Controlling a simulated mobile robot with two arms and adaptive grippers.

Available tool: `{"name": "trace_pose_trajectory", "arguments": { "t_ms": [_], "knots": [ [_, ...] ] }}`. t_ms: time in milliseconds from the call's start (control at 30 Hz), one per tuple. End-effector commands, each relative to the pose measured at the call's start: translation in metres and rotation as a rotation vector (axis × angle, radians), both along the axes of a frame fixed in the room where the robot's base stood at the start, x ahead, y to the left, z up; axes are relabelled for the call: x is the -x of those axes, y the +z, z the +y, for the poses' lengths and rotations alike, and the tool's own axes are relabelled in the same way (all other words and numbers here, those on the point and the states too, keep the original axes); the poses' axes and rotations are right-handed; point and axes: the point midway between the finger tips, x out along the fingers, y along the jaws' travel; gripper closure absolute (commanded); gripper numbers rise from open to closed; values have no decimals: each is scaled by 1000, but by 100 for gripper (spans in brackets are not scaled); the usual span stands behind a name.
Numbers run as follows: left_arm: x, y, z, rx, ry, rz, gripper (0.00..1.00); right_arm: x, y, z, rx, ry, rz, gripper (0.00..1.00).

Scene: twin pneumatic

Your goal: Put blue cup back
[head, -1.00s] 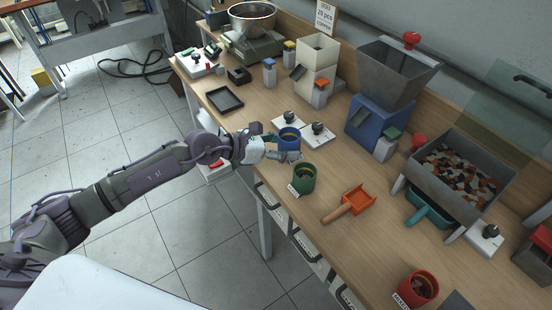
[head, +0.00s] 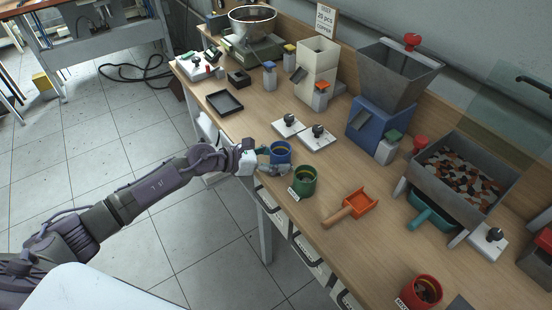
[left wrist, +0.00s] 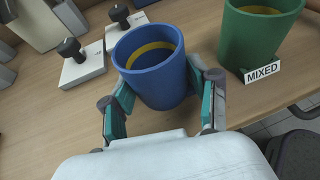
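The blue cup (head: 280,153) has a yellow band inside and is upright at the front edge of the wooden workbench, just left of the green cup (head: 305,181). My left gripper (head: 275,163) is shut on the blue cup, with one finger on each side. In the left wrist view the blue cup (left wrist: 152,68) sits between the teal finger pads of the gripper (left wrist: 162,100), and the green cup (left wrist: 258,35) with its MIXED label is close to the right. Whether the blue cup's base touches the bench cannot be told. My right gripper is not in view.
Two white plates with black knobs (head: 317,133) lie behind the blue cup. An orange scoop (head: 360,202) and a red cup (head: 420,290) are to the right. A black tray (head: 225,101) is to the left, with bare bench between it and the blue cup.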

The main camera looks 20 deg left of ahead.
Motion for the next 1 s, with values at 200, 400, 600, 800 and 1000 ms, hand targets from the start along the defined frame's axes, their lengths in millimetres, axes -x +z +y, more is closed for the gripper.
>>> {"name": "trace_pose_trajectory", "arguments": {
  "t_ms": [200, 400, 600, 800, 1000],
  "knots": [
    [0, 0, 0, -1, 0, 1, 18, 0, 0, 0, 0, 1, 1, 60],
    [0, 1, 0, -1, 0, 1, 18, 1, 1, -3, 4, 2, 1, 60],
    [11, 6, 16, -5, 2, 0, 18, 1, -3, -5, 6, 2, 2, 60],
    [38, 22, 46, -7, 0, 2, 18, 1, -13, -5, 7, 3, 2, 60],
    [60, 36, 72, -3, 1, 4, 18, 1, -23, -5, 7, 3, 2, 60]
  ]
}}
